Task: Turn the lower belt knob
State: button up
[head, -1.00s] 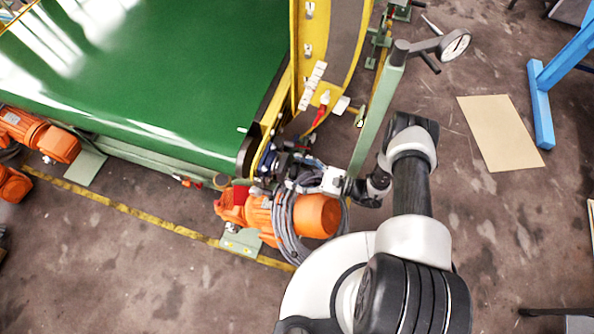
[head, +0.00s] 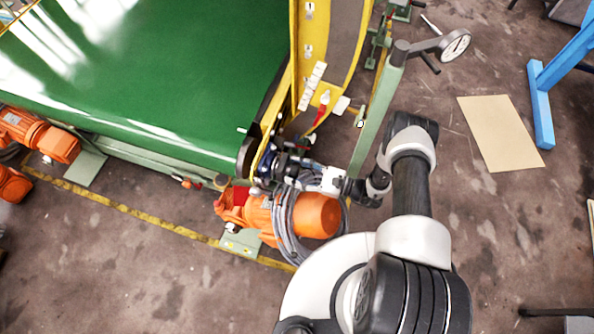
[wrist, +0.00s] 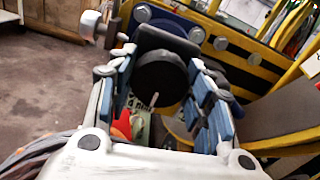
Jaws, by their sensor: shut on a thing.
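A black round knob (wrist: 160,82) with a thin pale pointer shows in the middle of the wrist view. My gripper (wrist: 163,66) has its blue-padded fingers on the knob's left and right sides and is shut on it. In the head view my gripper (head: 284,165) is small, at the near right corner of the green belt (head: 150,75), just above an orange motor. The knob is hidden there by the gripper and the machine parts. I cannot tell from these frames how far the knob is turned.
The orange motor (head: 318,215) with grey cables is close below my gripper. A green post (head: 380,115) with a dial gauge stands beside my arm. A black-and-yellow striped plate (wrist: 240,60) lies behind the knob. The floor on the right is mostly open, with a flat tan board (head: 500,132).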

jog(key=shift+m+b, duration=0.4)
jog(key=m+b, duration=0.2)
jog(key=m, duration=0.1)
jog(key=shift+f, duration=0.15)
jog(key=m+b, duration=0.3)
jog(key=m, duration=0.1)
jog(key=m+b, duration=0.2)
jog(key=m, duration=0.3)
jog(key=m+b, duration=0.1)
jog(key=m, duration=0.2)
jog(key=shift+m, duration=0.3)
jog(key=m, duration=0.4)
jog(key=shift+m, duration=0.3)
jog(key=m, duration=0.9)
jog(key=shift+m, duration=2)
